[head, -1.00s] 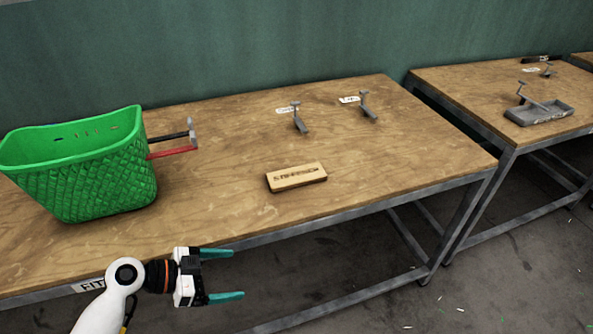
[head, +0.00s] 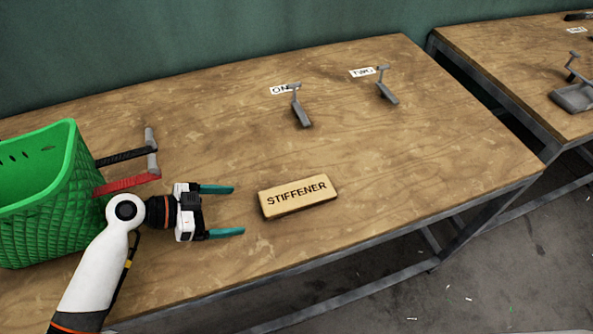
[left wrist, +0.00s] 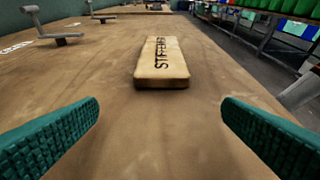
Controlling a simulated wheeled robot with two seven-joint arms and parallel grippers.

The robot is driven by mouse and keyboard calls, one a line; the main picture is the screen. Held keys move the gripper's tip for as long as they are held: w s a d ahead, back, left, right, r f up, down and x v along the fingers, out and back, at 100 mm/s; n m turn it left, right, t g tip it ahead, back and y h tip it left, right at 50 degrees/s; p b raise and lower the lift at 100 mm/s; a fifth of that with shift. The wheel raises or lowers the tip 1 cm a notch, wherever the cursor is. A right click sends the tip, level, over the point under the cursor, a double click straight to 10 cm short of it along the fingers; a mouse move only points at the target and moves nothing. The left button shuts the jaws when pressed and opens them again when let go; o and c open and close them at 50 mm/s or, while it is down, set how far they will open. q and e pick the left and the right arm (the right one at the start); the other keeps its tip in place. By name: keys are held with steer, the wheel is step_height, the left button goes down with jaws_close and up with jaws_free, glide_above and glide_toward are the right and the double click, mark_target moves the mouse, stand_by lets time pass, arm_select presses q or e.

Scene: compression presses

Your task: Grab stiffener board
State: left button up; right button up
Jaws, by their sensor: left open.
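The stiffener board (head: 299,197) is a small light-wood block marked "STIFFENER", lying flat on the wooden table near its front edge. In the left wrist view the board (left wrist: 162,65) lies ahead, roughly midway between the two fingers and beyond their tips. My left gripper (head: 224,211) is open and empty, with its teal fingers pointing right toward the board. A short gap separates the fingertips from the board's left end. My right gripper is in neither view.
A green basket (head: 45,200) stands at the left, with red and black handles (head: 130,170) jutting from it. Two grey clamp-like pieces (head: 300,106) (head: 386,86) stand behind the board beside white labels. A second table (head: 520,55) stands right, past a gap. The tabletop around the board is clear.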

arm_select(q)
steer(key=shift+w+d+r, duration=0.1)
steer(key=shift+d+r, duration=0.05)
steer(key=shift+d, duration=0.05)
steer(key=p, duration=0.2)
glide_toward(294, 194)
steer(key=d+f, duration=0.1)
steer(key=w+d+f+p, duration=0.1)
steer(key=shift+d+f, duration=0.25)
steer(key=shift+d, duration=0.05)
steer(key=shift+w+d, duration=0.1)
steer(key=shift+d, duration=0.35)
steer(key=shift+w+d+r+p, duration=0.1)
steer(key=shift+w+d+p, duration=0.1)
steer(key=shift+d+p, duration=0.3)
steer(key=shift+w+d+r+p, duration=0.15)
steer(key=shift+d+p, duration=0.1)
steer(key=shift+d, duration=0.35)
steer(key=x, duration=0.3)
steer(key=shift+a+f, duration=0.15)
steer(key=shift+f, duration=0.1)
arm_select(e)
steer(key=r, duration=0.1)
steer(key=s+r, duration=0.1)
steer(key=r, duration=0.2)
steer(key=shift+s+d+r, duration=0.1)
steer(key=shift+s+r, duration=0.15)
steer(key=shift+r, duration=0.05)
arm_select(q)
steer(key=shift+c, duration=0.3)
